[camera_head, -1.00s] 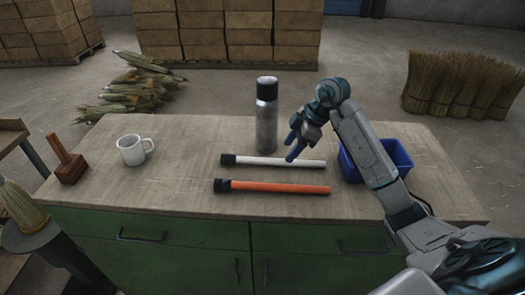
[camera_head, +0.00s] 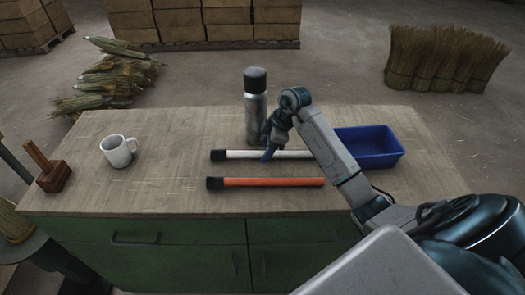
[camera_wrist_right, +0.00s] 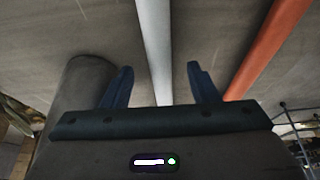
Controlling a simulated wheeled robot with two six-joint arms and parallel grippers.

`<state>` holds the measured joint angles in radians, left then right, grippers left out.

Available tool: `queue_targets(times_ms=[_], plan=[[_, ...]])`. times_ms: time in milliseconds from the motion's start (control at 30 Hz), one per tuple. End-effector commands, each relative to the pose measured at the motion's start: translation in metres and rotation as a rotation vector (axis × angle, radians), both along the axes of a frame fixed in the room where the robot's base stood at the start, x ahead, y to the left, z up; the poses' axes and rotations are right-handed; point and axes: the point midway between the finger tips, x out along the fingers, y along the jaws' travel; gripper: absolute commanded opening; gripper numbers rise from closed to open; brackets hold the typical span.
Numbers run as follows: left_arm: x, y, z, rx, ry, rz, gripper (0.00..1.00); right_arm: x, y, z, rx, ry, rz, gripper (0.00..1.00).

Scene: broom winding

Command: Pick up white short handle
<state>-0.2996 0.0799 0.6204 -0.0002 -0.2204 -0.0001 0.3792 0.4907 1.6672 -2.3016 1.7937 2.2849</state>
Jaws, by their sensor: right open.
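The white short handle (camera_head: 240,155) lies on the workbench with its black end cap to the left. Its right part is hidden behind my right arm. My right gripper (camera_head: 268,155) is low over the handle, near its middle. In the right wrist view, the right gripper (camera_wrist_right: 161,85) is open, and the white handle (camera_wrist_right: 155,45) runs between its two blue fingers. It is not gripped. I cannot tell the exact height of the fingers over it. My left gripper is not in view.
An orange handle (camera_head: 270,183) lies parallel in front of the white one. A metal flask (camera_head: 256,115) stands just behind it. A blue bin (camera_head: 370,145) is to the right. A white mug (camera_head: 117,152) and a wooden mallet (camera_head: 55,175) are at the left. The bench's left middle is clear.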

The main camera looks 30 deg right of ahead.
Motion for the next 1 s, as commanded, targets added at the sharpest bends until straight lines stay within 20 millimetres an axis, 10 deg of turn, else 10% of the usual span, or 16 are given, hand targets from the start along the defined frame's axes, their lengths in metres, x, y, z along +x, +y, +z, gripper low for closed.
queue_targets(times_ms=[367,633,1000], plan=[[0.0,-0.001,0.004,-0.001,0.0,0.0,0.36,0.003,0.006,-0.015,0.001,-0.001,0.001,0.54],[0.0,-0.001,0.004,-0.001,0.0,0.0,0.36,0.003,0.006,-0.014,0.001,-0.001,0.001,0.03],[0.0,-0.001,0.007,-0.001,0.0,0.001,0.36,0.004,0.003,-0.01,0.0,-0.002,0.001,0.0]])
